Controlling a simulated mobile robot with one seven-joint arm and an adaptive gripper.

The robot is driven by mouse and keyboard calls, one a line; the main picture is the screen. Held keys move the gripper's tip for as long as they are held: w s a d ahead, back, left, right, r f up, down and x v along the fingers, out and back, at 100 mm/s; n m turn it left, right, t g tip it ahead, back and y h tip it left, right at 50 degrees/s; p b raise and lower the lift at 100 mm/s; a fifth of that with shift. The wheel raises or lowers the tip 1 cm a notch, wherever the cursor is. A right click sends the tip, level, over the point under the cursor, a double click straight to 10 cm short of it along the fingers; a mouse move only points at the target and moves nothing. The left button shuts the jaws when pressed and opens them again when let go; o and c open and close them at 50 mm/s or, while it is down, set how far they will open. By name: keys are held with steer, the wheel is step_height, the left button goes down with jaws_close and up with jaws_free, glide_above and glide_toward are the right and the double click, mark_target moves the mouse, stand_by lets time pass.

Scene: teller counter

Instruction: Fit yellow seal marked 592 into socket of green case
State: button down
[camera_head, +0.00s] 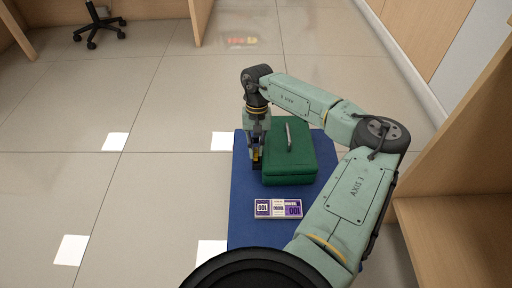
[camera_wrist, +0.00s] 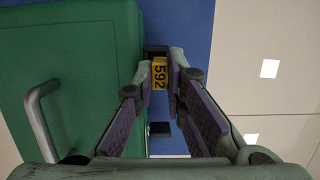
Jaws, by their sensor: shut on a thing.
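The green case (camera_head: 298,164) lies on the blue mat, its handle on top; it fills the left of the wrist view (camera_wrist: 75,85). My gripper (camera_head: 257,161) points down beside the case's left side in the head view. In the wrist view my gripper (camera_wrist: 162,78) is shut on the yellow seal (camera_wrist: 160,74), whose marking 592 shows between the fingertips. A dark part (camera_wrist: 155,50) sits right beside the seal at the case's edge; I cannot tell whether it is the socket. Whether the seal touches it or sits in it is hidden.
The blue mat (camera_head: 246,210) lies under the case. A banknote bundle (camera_head: 278,208) marked 100 lies in front of the case. A small black piece (camera_wrist: 160,129) shows below the seal in the wrist view. Wooden counter panels (camera_head: 450,215) stand at right; open floor lies left.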

steer(key=shift+f, duration=0.45)
stand_by(1.1)
steer(key=shift+b+x, duration=0.75)
steer(key=shift+x, duration=0.05)
stand_by(1.1)
steer(key=c, duration=1.8)
jaws_free()
steer(key=shift+w+f, duration=0.15)
steer(key=shift+w, duration=0.05)
steer(key=shift+o, duration=1.2)
steer(key=shift+d, duration=0.1)
steer(key=shift+o, duration=0.5)
steer(key=shift+r, duration=0.25)
steer(key=shift+o, duration=1.2)
steer(key=shift+r, duration=0.1)
